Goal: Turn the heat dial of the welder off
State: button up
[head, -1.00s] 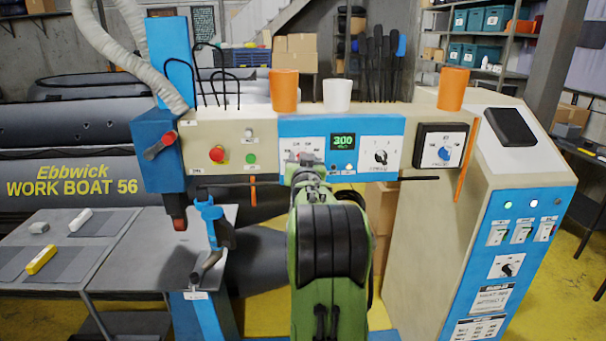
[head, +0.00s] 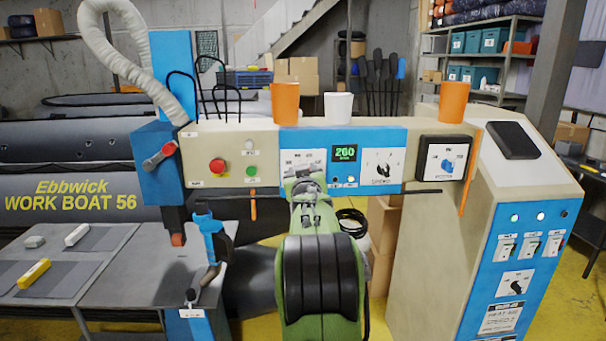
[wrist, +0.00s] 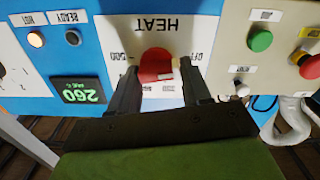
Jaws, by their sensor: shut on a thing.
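The welder's heat dial (wrist: 155,64) is a red knob under an upside-down HEAT label in the wrist view. A pale mark on it points to the lower right of that picture. My gripper (wrist: 160,78) is shut on the dial, with one dark finger on each side. In the head view my gripper (head: 304,190) reaches the blue panel of the welder (head: 232,137) and hides most of the dial. The green readout (head: 345,153) shows 260; it also shows in the wrist view (wrist: 77,92).
A black selector dial (head: 383,169) and a blue knob (head: 447,165) sit to the right. A red button (head: 217,166) and a green button (head: 251,171) are to the left. Two orange cups and a white cup (head: 338,107) stand on top. A thin bar juts below the panel.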

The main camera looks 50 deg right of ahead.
jog(key=o, duration=1)
jog(key=shift+c, duration=0.2)
jog(key=shift+s, duration=0.1)
jog(key=b+v, duration=0.2)
jog(key=v, duration=1.3)
jog(key=shift+s+a+b, duration=0.25)
jog(key=shift+b, duration=0.1)
